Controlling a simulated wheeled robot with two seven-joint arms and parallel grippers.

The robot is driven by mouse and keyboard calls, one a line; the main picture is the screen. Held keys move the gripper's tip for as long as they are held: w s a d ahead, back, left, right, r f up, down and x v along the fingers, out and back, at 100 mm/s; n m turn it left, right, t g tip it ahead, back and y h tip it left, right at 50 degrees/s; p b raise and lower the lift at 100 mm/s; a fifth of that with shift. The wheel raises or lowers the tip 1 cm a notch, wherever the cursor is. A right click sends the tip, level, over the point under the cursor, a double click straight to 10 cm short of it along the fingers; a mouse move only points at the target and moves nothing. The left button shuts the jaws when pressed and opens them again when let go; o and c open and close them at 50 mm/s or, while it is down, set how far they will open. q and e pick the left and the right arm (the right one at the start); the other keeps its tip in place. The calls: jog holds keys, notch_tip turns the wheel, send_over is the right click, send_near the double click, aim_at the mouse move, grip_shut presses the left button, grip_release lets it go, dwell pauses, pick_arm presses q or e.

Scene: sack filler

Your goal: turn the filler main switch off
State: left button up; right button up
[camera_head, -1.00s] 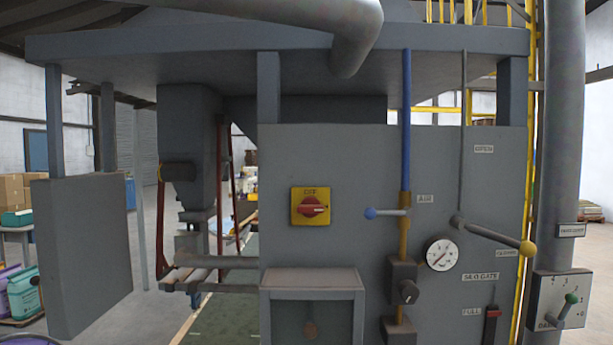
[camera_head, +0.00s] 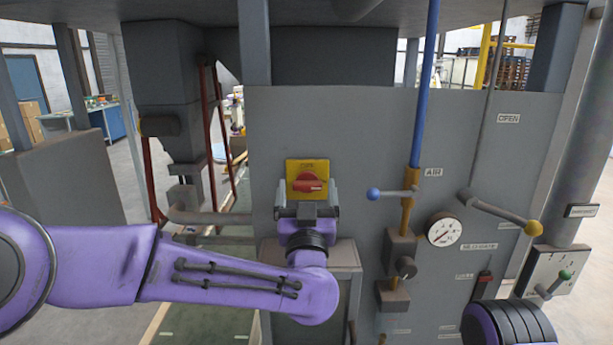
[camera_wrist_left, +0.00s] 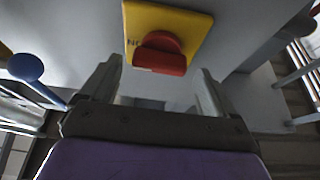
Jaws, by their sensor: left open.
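The main switch is a red rotary handle (camera_head: 309,185) on a yellow plate (camera_head: 321,166), on the grey panel. The handle lies about level; the lettering above it is too blurred to read. My left gripper (camera_head: 308,192) is open just below and in front of the switch, with one finger toward each side. In the left wrist view the red handle (camera_wrist_left: 161,55) lies ahead between the open fingers (camera_wrist_left: 160,70), with upside-down lettering like "ON" beside it on the yellow plate (camera_wrist_left: 190,22). I see no clear contact. My right gripper is out of view.
Right of the switch are a lever with a blue ball (camera_head: 373,194), a gauge (camera_head: 444,229) and a lever with a yellow ball (camera_head: 533,228). A grey box (camera_head: 345,256) juts out below the switch. Part of my right arm (camera_head: 510,325) shows at bottom right.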

pick_arm(q)
jog(key=shift+w+f, duration=0.15)
jog(key=shift+w, duration=0.75)
jog(key=shift+s+r, duration=0.25)
jog(key=shift+s, duration=0.3)
jog(key=shift+c, duration=0.3)
jog(key=c, duration=1)
pick_arm(e)
jog(key=shift+r, duration=0.1)
pick_arm(q)
jog(key=shift+f, duration=0.1)
